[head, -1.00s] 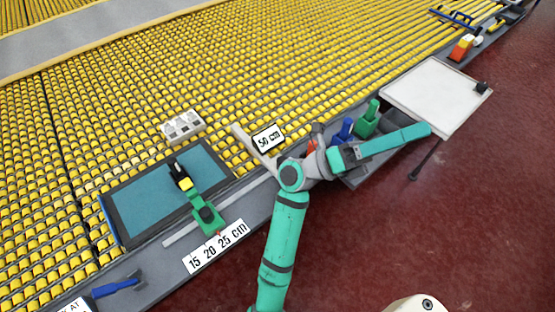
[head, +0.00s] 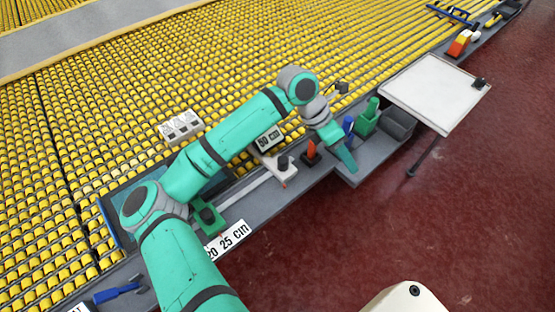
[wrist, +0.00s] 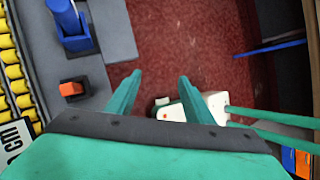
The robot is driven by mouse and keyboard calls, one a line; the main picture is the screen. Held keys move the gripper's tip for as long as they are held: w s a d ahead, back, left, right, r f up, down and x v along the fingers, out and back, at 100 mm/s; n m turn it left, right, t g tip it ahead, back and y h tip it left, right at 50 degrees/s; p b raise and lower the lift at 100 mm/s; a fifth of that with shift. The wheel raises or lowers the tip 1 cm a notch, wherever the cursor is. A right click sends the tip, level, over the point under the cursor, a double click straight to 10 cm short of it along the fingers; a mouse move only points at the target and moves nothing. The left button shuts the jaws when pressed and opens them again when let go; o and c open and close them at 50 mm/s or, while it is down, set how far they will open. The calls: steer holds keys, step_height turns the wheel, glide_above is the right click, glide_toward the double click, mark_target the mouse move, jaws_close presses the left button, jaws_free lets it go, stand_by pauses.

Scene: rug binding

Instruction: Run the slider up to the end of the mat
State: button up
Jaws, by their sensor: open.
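A green clamp-like piece (head: 208,218) with a dark knob stands at the mat's front edge, partly covered. My gripper (head: 349,166) is right of the slider, over the grey ledge, apart from it. In the wrist view my gripper (wrist: 158,88) is open and empty, above the red floor.
A white board (head: 435,92) is farther right. A blue-handled tool (head: 118,291) lies front left. Yellow rollers cover the back.

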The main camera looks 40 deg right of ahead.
mark_target(282, 160)
steer(key=w+a+t+y, duration=0.1)
steer(key=w+a, duration=0.2)
steer(key=w, duration=0.2)
steer(key=w+a+t+y, duration=0.2)
steer(key=w+a, duration=0.1)
steer(key=w, duration=0.1)
steer(key=w+a+f+t+y, duration=0.1)
steer(key=w+a+t, duration=0.1)
steer(key=w, duration=0.3)
steer(key=shift+w+a+n, duration=0.2)
steer(key=shift+a, duration=0.25)
steer(key=shift+w+a+n, duration=0.15)
steer(key=shift+a+n, duration=0.05)
steer(key=shift+a, duration=0.25)
step_height(282, 160, down, 10)
steer(key=shift+f, duration=0.1)
